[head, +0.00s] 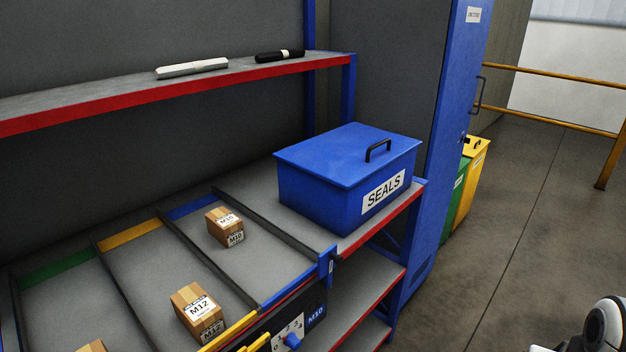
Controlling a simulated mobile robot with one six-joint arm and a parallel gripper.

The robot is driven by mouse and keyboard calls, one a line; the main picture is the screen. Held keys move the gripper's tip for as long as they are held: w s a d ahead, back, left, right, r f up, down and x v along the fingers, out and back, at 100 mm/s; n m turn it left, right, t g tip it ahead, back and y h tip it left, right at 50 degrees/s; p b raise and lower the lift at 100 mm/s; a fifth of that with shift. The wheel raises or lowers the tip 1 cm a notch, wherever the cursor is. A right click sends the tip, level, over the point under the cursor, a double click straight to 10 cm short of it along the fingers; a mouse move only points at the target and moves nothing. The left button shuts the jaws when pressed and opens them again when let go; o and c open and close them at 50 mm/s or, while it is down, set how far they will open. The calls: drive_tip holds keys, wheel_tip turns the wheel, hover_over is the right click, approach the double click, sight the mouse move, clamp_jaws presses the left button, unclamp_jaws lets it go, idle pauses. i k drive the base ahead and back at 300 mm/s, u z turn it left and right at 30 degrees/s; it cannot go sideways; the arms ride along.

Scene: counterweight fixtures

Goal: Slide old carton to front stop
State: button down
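A small brown carton labelled M10 (225,227) sits in the blue-marked lane, nearer its back end and apart from the blue front stop (290,283). A carton labelled M12 (197,313) sits in the yellow-marked lane, close to its yellow front stop (230,332). The top of a third carton (92,347) shows at the bottom edge in the green-marked lane; the rest is cut off. No carton is visibly marked as old. My gripper is not in view; only a white and dark part, likely mine, shows at the bottom right.
A blue lidded SEALS box (345,180) stands right of the blue lane, beyond a dark divider (275,222). A red-edged upper shelf (110,98) overhangs the back. A dial panel (292,330) marked M10 hangs below the blue stop. Floor at right is clear.

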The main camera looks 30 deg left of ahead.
sight(228, 228)
drive_tip(key=i, duration=0.9)
drive_tip(key=u, duration=2.55)
drive_tip(key=i, duration=0.5)
drive_tip(key=z, duration=0.05)
